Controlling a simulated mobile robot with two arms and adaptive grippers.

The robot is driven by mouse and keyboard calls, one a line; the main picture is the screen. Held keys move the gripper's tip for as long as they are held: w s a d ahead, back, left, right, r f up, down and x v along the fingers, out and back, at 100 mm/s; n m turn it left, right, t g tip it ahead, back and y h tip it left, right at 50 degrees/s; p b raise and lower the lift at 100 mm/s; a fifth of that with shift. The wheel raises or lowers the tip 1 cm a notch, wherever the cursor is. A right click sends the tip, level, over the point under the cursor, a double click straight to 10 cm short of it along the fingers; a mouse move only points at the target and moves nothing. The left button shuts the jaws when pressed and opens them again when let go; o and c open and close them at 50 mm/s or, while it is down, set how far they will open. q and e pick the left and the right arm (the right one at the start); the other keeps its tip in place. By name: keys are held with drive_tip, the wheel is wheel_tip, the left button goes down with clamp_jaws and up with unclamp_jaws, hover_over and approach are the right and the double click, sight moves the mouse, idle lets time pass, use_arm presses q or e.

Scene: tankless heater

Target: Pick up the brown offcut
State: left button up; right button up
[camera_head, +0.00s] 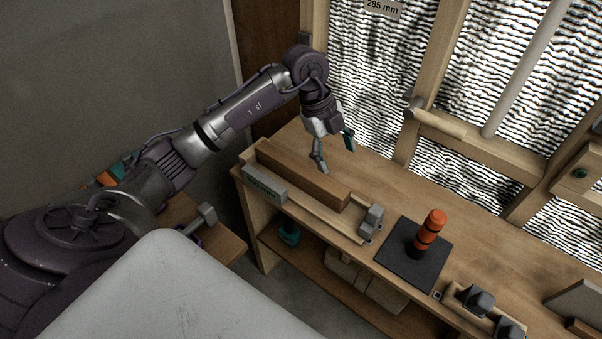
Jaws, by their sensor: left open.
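The brown offcut (305,174) looks like the long brown wooden block lying in a light wooden holder (313,206) on the bench, at the middle of the head view. My left gripper (335,154) is open and empty. It appears above and just behind the brown block, with its fingers pointing down and apart; its exact height over the block is hard to tell. My right gripper is out of view.
A grey block (264,188) and a grey clamp-like piece (371,222) sit at the holder's ends. An orange-and-black cylinder (430,229) stands on a dark mat (402,262). Dark knobs (475,299) are at the front right. Wall studs (435,70) rise behind the bench (470,218).

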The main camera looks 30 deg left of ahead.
sight(302, 168)
use_arm(q)
drive_tip(key=a+r+n+g+y, duration=0.1)
drive_tip(key=a+r+n+y, duration=0.2)
drive_tip(key=a, duration=0.6)
drive_tip(key=shift+y, duration=0.5)
drive_tip(key=f, duration=0.9)
drive_tip(key=shift+s+p, duration=0.35)
drive_tip(key=shift+w+d+f+p, duration=0.15)
drive_tip(key=shift+f+p, duration=0.2)
drive_tip(key=shift+f, duration=1.05)
drive_tip(key=shift+w+f+p, duration=0.15)
drive_tip(key=shift+f+p, duration=0.15)
drive_tip(key=shift+f, duration=1.05)
clamp_jaws()
